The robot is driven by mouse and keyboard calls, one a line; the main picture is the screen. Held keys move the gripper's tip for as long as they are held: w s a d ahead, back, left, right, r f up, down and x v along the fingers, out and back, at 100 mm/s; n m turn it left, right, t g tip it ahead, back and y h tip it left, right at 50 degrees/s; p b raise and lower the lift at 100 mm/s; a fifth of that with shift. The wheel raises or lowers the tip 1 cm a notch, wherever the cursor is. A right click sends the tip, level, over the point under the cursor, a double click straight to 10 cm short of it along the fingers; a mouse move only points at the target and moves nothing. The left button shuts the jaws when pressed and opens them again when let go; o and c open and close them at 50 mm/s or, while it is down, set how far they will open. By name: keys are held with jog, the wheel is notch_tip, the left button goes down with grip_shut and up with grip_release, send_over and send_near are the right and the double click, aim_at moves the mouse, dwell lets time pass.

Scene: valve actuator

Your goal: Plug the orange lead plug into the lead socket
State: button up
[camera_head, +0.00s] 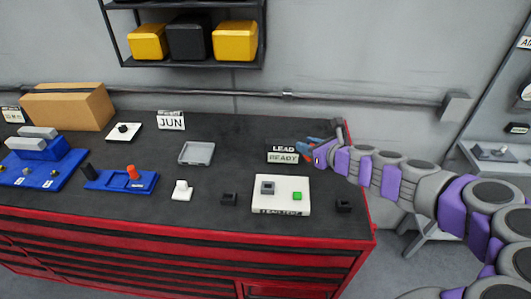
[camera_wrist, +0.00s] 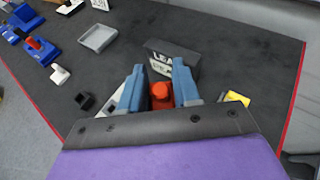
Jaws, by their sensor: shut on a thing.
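My gripper (camera_wrist: 159,72) has its two blue fingers on either side of an orange plug (camera_wrist: 161,95) and is shut on it. In the head view my gripper (camera_head: 308,143) is above the table's back right, beside the LEAD READY sign (camera_head: 283,157); the plug is hard to make out there. A white lead test board (camera_head: 282,208) lies in front and to the left of the gripper. It carries a grey block (camera_head: 268,187), seemingly the socket, and a green square (camera_head: 297,195). In the wrist view my gripper hides most of the board. The plug is apart from the grey block.
A blue base (camera_head: 110,180) with an orange-red knob (camera_head: 133,172) stands left. A grey tray (camera_head: 197,153), a white block (camera_head: 181,190) and small black blocks (camera_head: 229,199) (camera_head: 343,206) lie around the board. A cardboard box (camera_head: 68,106) stands back left. The table's right edge is close.

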jog(key=shift+a+f+n+g+y, duration=0.25)
jog(key=shift+f+n+g+y, duration=0.1)
jog(key=shift+n+y, duration=0.15)
jog(key=s+a+n+g+y+p, duration=0.2)
jog(key=s+a+n+g+y, duration=0.2)
jog(key=a+n+g, duration=0.5)
jog(key=a+n, duration=0.1)
jog(key=a, duration=0.2)
jog(key=shift+s+r+g+y, duration=0.15)
jog(key=shift+s+g+y, duration=0.1)
jog(key=shift+g+y, duration=0.15)
jog(key=shift+a+f, duration=0.15)
jog(key=shift+f, duration=1.3)
jog(key=shift+a+f, duration=0.1)
jog(key=shift+f, duration=1.35)
jog(key=shift+p, duration=0.85)
